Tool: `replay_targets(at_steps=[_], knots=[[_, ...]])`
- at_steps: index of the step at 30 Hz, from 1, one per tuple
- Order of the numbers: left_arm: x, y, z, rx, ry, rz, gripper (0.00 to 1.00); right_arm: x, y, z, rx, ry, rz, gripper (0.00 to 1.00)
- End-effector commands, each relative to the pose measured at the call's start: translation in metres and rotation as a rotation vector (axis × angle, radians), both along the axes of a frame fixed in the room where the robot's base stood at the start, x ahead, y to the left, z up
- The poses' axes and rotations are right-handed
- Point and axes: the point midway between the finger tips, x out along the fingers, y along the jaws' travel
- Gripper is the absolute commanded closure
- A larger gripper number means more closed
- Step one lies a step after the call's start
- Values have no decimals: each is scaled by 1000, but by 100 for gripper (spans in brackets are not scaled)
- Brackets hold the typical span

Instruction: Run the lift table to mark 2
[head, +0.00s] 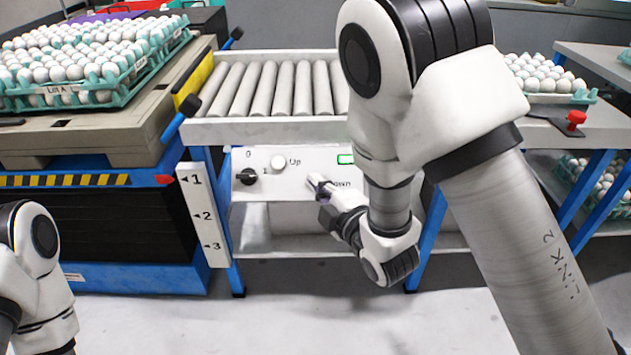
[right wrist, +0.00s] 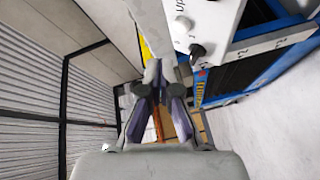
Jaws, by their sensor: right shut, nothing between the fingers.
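The lift table (head: 100,272) stands at the left, with black bellows under a striped platform edge. Its red pointer (head: 164,180) is level with mark 1 on the white scale (head: 204,215), which carries marks 1, 2 and 3. The white control panel (head: 310,190) has a black knob (head: 248,177), a white Up button (head: 278,162) and a green-framed display. My right gripper (head: 319,184) is shut and empty in front of the panel, by the partly covered Down label. The Down button is hidden, and contact cannot be told. The right wrist view shows the shut fingers (right wrist: 158,68). My left gripper is out of view.
A roller conveyor (head: 262,88) runs above the panel. A pallet (head: 120,117) with stacked egg trays sits on the lift table. More egg trays (head: 545,98) stand at the right, near a red knob (head: 575,119). The floor in front is clear.

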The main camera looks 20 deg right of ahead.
Motion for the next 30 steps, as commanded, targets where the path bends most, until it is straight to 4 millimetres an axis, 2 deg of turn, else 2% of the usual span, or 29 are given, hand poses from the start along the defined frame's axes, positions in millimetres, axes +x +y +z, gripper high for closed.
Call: replay_targets(at_steps=[5, 19, 30], knots=[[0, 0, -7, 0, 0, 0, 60, 7, -2, -9, 2, 0, 0, 100], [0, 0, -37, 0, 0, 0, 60, 54, -16, -54, 1, 0, -1, 100], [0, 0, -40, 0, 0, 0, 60, 63, -18, -59, 0, 1, 0, 100]])
